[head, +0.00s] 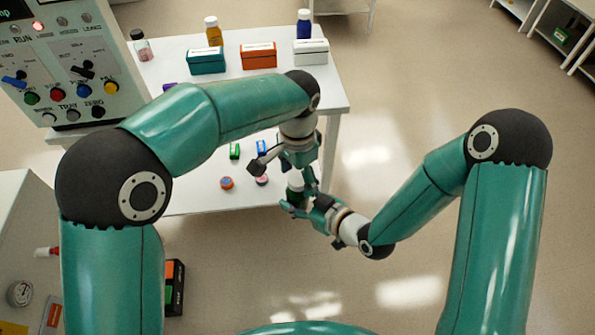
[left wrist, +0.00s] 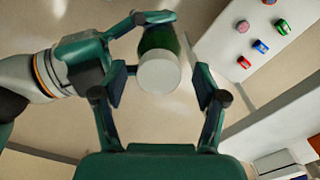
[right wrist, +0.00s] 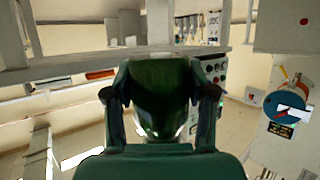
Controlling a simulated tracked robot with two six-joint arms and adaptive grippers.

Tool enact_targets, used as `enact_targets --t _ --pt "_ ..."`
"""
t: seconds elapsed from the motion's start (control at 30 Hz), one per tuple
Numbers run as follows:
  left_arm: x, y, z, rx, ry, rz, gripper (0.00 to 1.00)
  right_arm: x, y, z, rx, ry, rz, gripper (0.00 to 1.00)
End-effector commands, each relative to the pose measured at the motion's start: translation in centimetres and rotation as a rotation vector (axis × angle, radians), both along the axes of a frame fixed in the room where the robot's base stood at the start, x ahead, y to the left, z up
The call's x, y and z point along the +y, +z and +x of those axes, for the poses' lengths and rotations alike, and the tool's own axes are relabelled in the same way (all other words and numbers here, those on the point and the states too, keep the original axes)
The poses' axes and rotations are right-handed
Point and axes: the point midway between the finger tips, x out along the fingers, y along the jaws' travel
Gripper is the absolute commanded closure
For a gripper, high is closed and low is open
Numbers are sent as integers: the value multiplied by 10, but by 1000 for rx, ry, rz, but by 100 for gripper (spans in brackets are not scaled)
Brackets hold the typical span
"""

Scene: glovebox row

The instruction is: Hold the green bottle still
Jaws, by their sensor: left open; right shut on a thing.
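The green bottle (head: 296,191) with a white cap is held in the air just off the table's front right edge. My right gripper (head: 298,205) is shut on it from the right. In the right wrist view the dark green glass (right wrist: 158,95) fills the space between the fingers. My left gripper (head: 297,172) is above the bottle, pointing down. In the left wrist view the white cap (left wrist: 159,73) lies between the open left fingers (left wrist: 160,90), with gaps on both sides. The lower part of the bottle is hidden by the right gripper.
The white table (head: 205,203) carries several small coloured items, including a green block (head: 235,151) and an orange-and-blue round piece (head: 227,183). A control panel (head: 70,65) is at the left.

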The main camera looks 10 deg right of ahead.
Motion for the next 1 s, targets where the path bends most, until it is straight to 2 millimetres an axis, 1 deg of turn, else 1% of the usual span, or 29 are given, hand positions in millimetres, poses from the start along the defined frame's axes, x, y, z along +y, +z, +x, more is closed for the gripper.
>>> enact_targets --t 0.13,0.23,0.37,0.5,0.6,0.7,0.83,1.0 --pt "0 8 1 -2 0 -1 28 0 0 0 -1 0 0 100" --pt "0 21 1 -4 0 -2 28 0 0 0 -1 0 0 100" --pt "-1 45 1 -4 1 -3 28 0 0 0 -1 0 0 100" --pt "-1 74 2 -4 0 -3 28 0 0 0 -1 0 0 100" --pt "0 92 2 -4 0 -2 28 0 0 0 -1 0 0 100" --pt "0 106 2 -3 0 -2 28 0 0 0 -1 0 0 100" --pt "0 116 1 -1 0 -1 28 0 0 0 -1 0 0 100" --pt "0 119 1 1 0 -1 28 0 0 0 -1 0 0 100"
